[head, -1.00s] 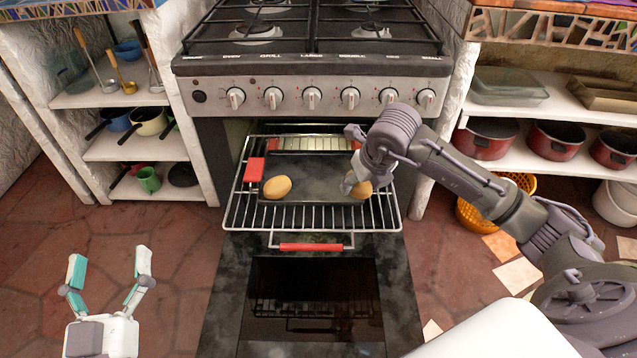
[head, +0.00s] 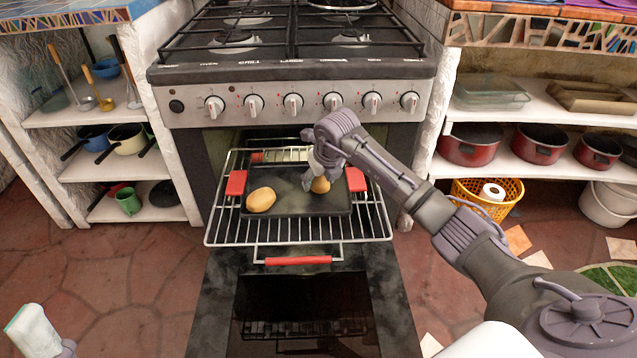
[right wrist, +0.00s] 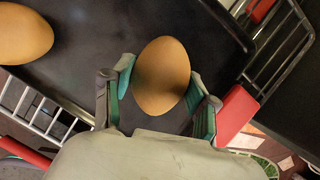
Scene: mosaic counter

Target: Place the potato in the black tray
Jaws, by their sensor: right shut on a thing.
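The black tray (head: 295,206) lies on the wire rack pulled out of the oven, with a red handle at each side. One smooth tan potato (head: 261,200) rests on its left part; it also shows at the upper left of the right wrist view (right wrist: 22,36). My right gripper (head: 316,178) is shut on a second brown potato (head: 320,186), over the tray's right part. In the right wrist view this potato (right wrist: 162,75) sits between the green finger pads. Whether it touches the tray is unclear. Only a piece of my left gripper (head: 34,330) shows at the lower left corner.
The wire rack (head: 300,230) juts out above the open oven door (head: 300,300). The stove's knobs (head: 293,106) are just above and behind. Shelves with red pots (head: 470,145) stand right, shelves with pans (head: 125,138) left.

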